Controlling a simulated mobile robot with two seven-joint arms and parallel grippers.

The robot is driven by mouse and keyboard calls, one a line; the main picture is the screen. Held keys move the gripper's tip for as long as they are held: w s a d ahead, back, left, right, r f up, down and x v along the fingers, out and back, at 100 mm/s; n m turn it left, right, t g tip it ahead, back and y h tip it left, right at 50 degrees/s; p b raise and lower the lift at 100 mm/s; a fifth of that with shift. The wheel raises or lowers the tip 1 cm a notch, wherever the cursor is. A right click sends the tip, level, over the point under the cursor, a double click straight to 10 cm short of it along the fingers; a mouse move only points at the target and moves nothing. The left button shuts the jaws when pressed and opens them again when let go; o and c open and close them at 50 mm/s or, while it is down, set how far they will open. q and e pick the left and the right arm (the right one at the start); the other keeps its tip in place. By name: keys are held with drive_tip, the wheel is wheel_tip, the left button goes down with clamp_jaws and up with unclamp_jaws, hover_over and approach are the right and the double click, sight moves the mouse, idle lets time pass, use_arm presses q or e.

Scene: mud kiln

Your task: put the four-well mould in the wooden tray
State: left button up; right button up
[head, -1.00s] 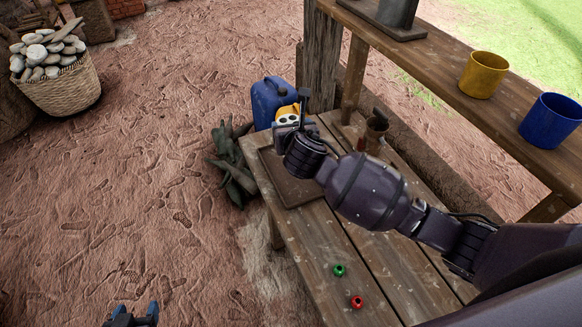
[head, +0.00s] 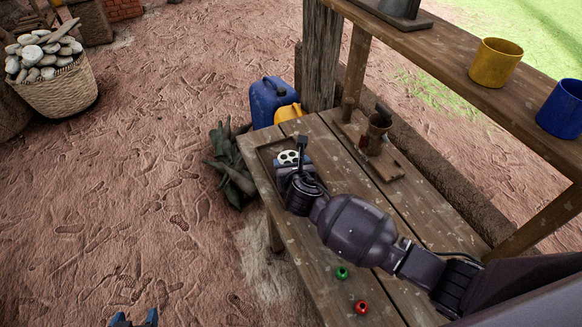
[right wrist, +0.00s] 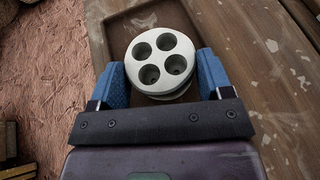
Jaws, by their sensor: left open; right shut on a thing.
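The four-well mould is a round white disc with dark wells (right wrist: 162,62); it also shows in the head view (head: 288,157). My right gripper (right wrist: 162,75) is shut on the mould, with a blue finger on each side. It holds the mould over the wooden tray (right wrist: 104,20), whose rim shows around it. Whether the mould touches the tray floor I cannot tell. In the head view the tray (head: 265,153) lies at the bench's far left corner, partly hidden by my right arm. My left gripper (head: 134,319) is open and empty over the ground at the bottom edge.
On the bench (head: 395,215) are a green ball (head: 342,272), a red ball (head: 361,307) and a brown stand-like device (head: 377,140). A shelf at right holds a yellow mug (head: 495,63) and a blue mug (head: 562,108). A blue jerrycan (head: 272,100) stands behind the bench.

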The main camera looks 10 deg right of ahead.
drive_tip(key=shift+f, duration=0.35)
use_arm(q)
drive_tip(key=shift+s+f, duration=0.25)
use_arm(e)
drive_tip(key=shift+r, duration=0.1)
use_arm(q)
drive_tip(key=shift+s+f, duration=0.1)
drive_tip(key=shift+s, duration=0.05)
use_arm(e)
drive_tip(key=o, duration=1.1)
drive_tip(key=shift+c, duration=0.2)
use_arm(q)
drive_tip(key=shift+w, duration=0.2)
